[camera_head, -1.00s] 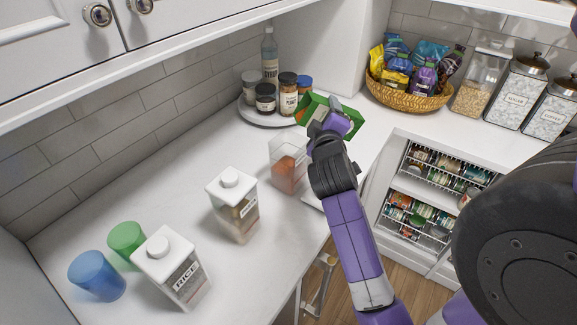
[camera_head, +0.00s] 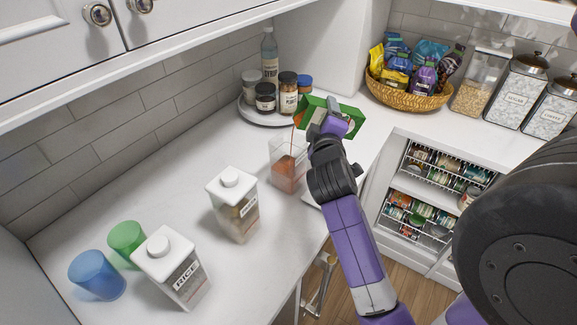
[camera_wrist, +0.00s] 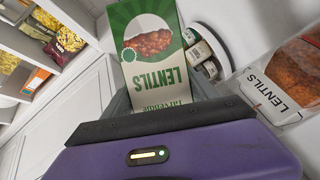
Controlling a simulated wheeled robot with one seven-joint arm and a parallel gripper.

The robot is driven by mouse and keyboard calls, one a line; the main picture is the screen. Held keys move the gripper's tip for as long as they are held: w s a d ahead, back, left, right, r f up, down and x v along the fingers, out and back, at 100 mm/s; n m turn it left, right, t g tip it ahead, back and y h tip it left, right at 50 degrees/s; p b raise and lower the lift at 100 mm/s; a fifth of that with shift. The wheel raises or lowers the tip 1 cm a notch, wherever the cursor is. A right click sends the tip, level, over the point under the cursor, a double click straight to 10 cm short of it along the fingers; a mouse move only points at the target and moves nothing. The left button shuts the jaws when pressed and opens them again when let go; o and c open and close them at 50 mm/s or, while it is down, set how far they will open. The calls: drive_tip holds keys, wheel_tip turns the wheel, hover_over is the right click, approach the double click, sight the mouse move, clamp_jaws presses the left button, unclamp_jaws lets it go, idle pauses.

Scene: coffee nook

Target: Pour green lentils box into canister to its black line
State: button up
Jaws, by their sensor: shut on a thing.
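My gripper (camera_head: 328,122) is shut on the green lentils box (camera_head: 345,118) and holds it tilted above the counter, its left end over the canister. In the wrist view the box (camera_wrist: 150,50) shows a green and white face with "LENTILS" upside down and a picture of red-brown lentils. The canister (camera_wrist: 285,85) shows a "LENTILS" label in the wrist view. I cannot make out the black line.
A turntable (camera_head: 262,116) with jars and a bottle stands close behind the box. A white-lidded canister (camera_head: 235,205), a rice canister (camera_head: 175,268), a green cup (camera_head: 126,242) and a blue cup (camera_head: 97,275) stand at left. A snack basket (camera_head: 408,97) is at back right.

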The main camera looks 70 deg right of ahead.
drive_tip(key=shift+w+d+r, duration=0.1)
drive_tip(key=shift+r, duration=0.05)
idle(0.3)
drive_tip(key=shift+w+d, duration=0.2)
drive_tip(key=shift+d, duration=0.25)
drive_tip(key=shift+n, duration=0.4)
drive_tip(key=shift+w+a+f, duration=0.1)
drive_tip(key=shift+f, duration=0.1)
drive_tip(key=shift+w+d+r+p, duration=0.2)
drive_tip(key=shift+w+d+p, duration=0.1)
drive_tip(key=shift+p, duration=0.1)
idle(0.3)
drive_tip(key=shift+w+d+r+n+h, duration=0.15)
drive_tip(key=shift+w+r+n+h, duration=0.05)
drive_tip(key=shift+w+n+h, duration=0.1)
idle(0.3)
